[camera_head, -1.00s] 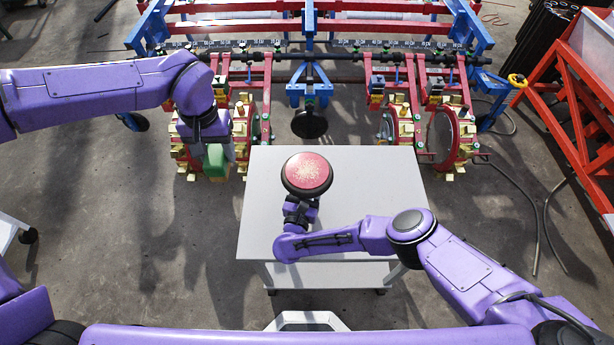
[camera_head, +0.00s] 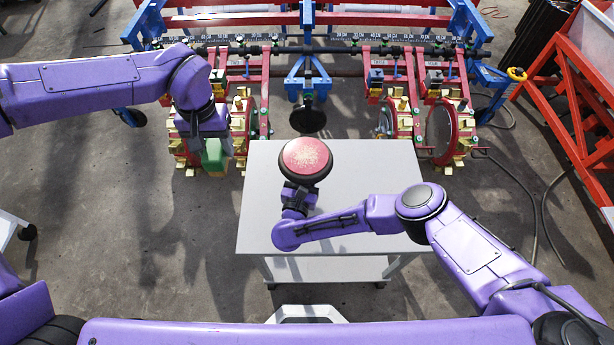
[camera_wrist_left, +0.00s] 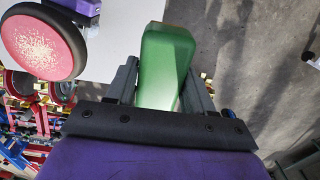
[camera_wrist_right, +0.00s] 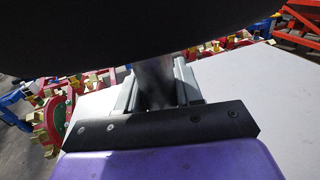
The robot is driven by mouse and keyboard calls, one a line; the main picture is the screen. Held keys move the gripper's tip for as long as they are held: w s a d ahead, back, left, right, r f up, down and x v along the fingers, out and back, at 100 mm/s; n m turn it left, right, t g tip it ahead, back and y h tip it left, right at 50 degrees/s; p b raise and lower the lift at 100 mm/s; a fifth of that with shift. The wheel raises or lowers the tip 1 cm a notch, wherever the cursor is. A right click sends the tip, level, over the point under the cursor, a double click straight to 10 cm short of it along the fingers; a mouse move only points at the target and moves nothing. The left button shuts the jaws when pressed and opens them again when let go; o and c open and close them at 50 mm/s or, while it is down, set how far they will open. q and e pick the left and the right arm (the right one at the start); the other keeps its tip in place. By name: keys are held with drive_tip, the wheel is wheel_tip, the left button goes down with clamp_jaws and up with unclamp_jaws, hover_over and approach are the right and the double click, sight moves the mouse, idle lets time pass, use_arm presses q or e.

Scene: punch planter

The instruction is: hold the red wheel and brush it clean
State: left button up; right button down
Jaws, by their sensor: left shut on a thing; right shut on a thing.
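The red wheel (camera_head: 305,157) is a round disc with a red face, a dark rim and a pale speckled patch at its middle. My right gripper (camera_wrist_right: 156,82) is shut on a grey stem under the wheel and holds it face up over the table. The dark underside fills the top of the right wrist view. My left gripper (camera_head: 213,145) is shut on a green block-shaped brush (camera_wrist_left: 167,60), to the left of the wheel and apart from it. Its bristles cannot be made out. The wheel also shows in the left wrist view (camera_wrist_left: 38,42).
A light grey table (camera_head: 365,175) stands below the wheel, its top otherwise bare. A red and blue planter machine (camera_head: 310,50) with yellow-studded wheels spans the far side, close behind the table and near my left gripper. An orange-red frame (camera_head: 565,120) stands at the right.

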sight(307, 162)
drive_tip(key=shift+s+a+r, duration=0.25)
drive_tip(key=shift+s+r, duration=0.75)
drive_tip(key=shift+r, duration=0.1)
wheel_tip(307, 162, down, 2)
drive_tip(key=shift+f, duration=0.1)
drive_tip(key=shift+w+d+f, duration=0.15)
drive_tip(key=shift+w+f, duration=0.1)
drive_tip(key=shift+w, duration=0.25)
drive_tip(key=shift+w+d+f, duration=0.15)
drive_tip(key=shift+w+f, duration=0.05)
drive_tip(key=shift+w, duration=0.25)
drive_tip(key=shift+w+f, duration=0.1)
drive_tip(key=shift+f, duration=1.2)
drive_tip(key=shift+f, duration=0.15)
drive_tip(key=c, duration=0.7)
unclamp_jaws()
